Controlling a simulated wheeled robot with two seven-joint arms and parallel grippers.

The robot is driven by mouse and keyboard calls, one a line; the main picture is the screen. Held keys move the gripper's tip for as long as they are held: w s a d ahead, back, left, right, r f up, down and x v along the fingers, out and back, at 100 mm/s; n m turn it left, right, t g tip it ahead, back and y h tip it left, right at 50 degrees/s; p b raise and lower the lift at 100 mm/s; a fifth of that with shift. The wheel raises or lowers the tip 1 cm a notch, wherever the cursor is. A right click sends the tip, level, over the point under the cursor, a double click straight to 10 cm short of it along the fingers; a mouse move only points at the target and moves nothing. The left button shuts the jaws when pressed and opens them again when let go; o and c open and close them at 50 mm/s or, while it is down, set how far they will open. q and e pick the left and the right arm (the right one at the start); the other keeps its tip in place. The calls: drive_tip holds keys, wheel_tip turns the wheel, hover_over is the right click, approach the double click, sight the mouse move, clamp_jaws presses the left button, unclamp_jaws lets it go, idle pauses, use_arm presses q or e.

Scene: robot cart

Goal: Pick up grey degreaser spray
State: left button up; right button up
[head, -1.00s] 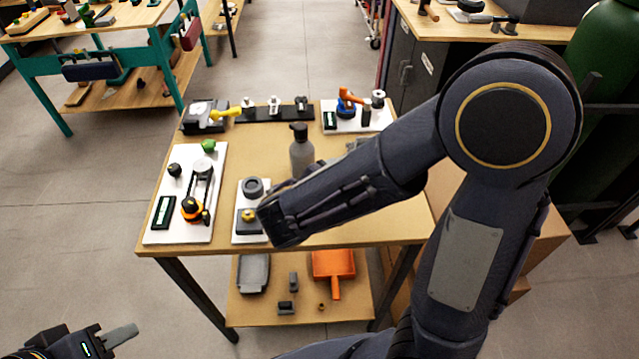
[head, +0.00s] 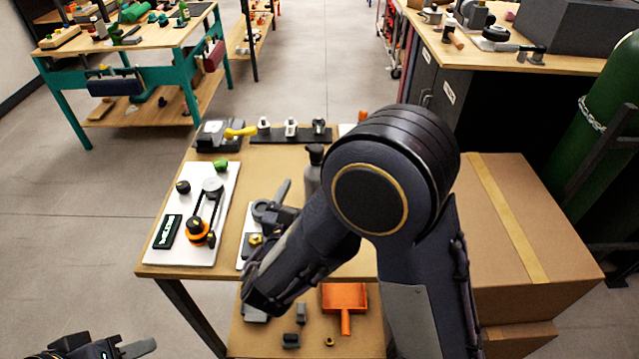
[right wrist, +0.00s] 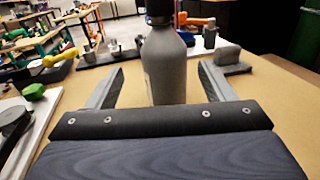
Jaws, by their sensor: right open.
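The grey degreaser spray (head: 313,178) is an upright bottle with a dark top, standing on the wooden cart. My right arm hides its lower part in the head view. In the right wrist view the bottle (right wrist: 166,62) stands straight ahead, lined up between the two fingers of my right gripper (right wrist: 160,82); its base is hidden by the gripper body. My right gripper (head: 284,192) is open and empty, beside the bottle, with a gap on both sides. My left gripper (head: 135,348) is at the lower left corner, away from the cart; its jaw gap does not show clearly.
A white board with a belt and pulleys (head: 205,215) lies left of the bottle. A black rail with several clamps (head: 291,134) lies behind it. An orange dustpan (head: 345,298) is on the lower shelf. Cardboard boxes (head: 520,225) stand right of the cart.

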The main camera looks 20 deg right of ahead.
sight(318, 152)
drive_tip(key=shift+x, duration=0.95)
drive_tip(key=x, duration=0.5)
drive_tip(key=shift+s+d+r+p, duration=0.15)
drive_tip(key=shift+d+r+p, duration=0.1)
drive_tip(key=shift+p, duration=0.15)
drive_tip(key=c, duration=1.4)
drive_tip(key=shift+r, duration=0.1)
drive_tip(key=shift+r, duration=0.2)
wheel_tip(318, 152, up, 2)
drive_tip(key=shift+r+p, duration=0.2)
drive_tip(key=shift+p, duration=0.1)
drive_tip(key=s+r, duration=0.2)
drive_tip(key=s+a+r, duration=0.1)
drive_tip(key=s+r, duration=0.1)
drive_tip(key=r, duration=0.1)
drive_tip(key=shift+s+a+r+p, duration=0.2)
drive_tip(key=shift+r+p, duration=0.1)
drive_tip(key=shift+p, duration=0.1)
drive_tip(key=s+a+r, duration=0.1)
drive_tip(key=s, duration=0.2)
drive_tip(key=s+r, duration=0.2)
drive_tip(key=s, duration=0.1)
drive_tip(key=s+a+r, duration=0.1)
drive_tip(key=s, duration=0.2)
drive_tip(key=shift+s+a+r, duration=0.1)
drive_tip(key=shift+a+r, duration=0.1)
drive_tip(key=shift+a, duration=0.1)
